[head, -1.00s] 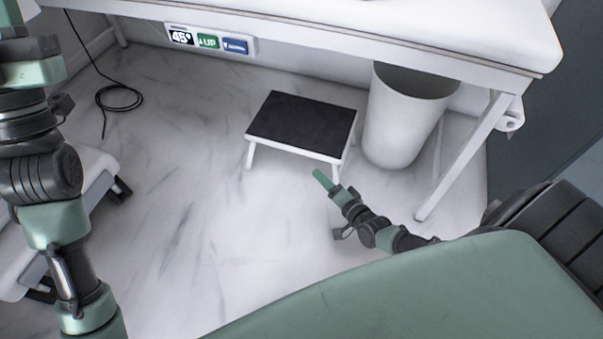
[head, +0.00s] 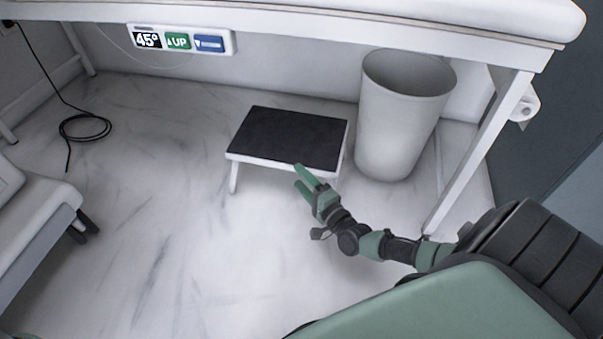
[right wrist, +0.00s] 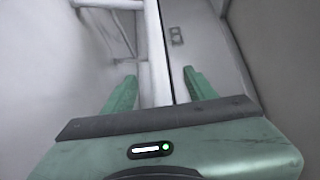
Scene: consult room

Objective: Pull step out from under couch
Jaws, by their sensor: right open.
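The step (head: 290,138) is a low stool with a black top, white rim and white legs. It stands on the floor below the front edge of the white couch (head: 330,22) in the head view. My right gripper (head: 302,179) is open at the front edge of the step, toward its right side. In the right wrist view a white bar with a thin dark edge, apparently the step's rim (right wrist: 157,70), shows between the two green fingers (right wrist: 158,92). I cannot tell whether they touch it. My left gripper is out of view.
A white bin (head: 395,125) stands close to the step's right. A slanted couch leg (head: 480,150) is further right. A grey-white padded seat (head: 40,225) is at the left, and a black cable (head: 85,128) lies behind it. The marble floor before the step is clear.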

